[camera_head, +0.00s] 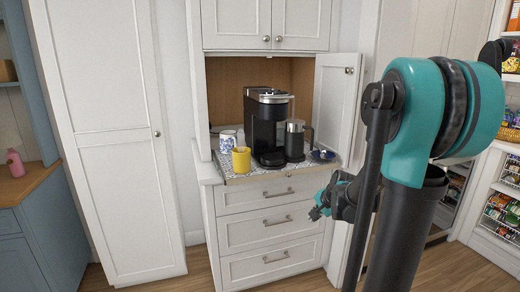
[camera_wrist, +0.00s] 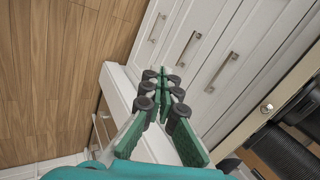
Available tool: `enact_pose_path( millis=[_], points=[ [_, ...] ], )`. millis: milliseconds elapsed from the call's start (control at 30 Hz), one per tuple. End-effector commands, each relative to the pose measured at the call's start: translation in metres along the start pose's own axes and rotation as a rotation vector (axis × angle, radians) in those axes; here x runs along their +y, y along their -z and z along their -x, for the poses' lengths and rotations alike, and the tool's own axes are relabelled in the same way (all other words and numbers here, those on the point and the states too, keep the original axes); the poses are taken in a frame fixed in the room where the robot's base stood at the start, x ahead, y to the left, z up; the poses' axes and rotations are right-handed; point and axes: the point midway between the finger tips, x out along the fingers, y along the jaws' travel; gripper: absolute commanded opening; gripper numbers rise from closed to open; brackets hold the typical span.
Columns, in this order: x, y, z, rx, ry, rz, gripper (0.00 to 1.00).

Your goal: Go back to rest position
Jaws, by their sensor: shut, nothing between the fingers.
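My gripper (camera_head: 318,208) hangs in front of the drawers at the right of the coffee nook cabinet in the head view. It is empty and apart from the cabinet. In the wrist view my gripper (camera_wrist: 163,72) shows its green fingers with the tips together. Beyond them are the white drawer fronts (camera_wrist: 207,62) with metal handles. My teal and black arm covers part of the right side of the head view.
A black coffee maker (camera_head: 268,125), a yellow mug (camera_head: 241,160), a patterned mug (camera_head: 227,141) and a dark frother or carafe (camera_head: 295,141) stand on the counter. The open cabinet door (camera_head: 336,105) is near my arm.

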Motion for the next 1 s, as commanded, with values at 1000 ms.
enact_pose_path(
  millis=[1000],
  points=[
    [0.180, -0.123, 0.066, -0.052, -0.278, 1.057, 0.00]
  ],
)
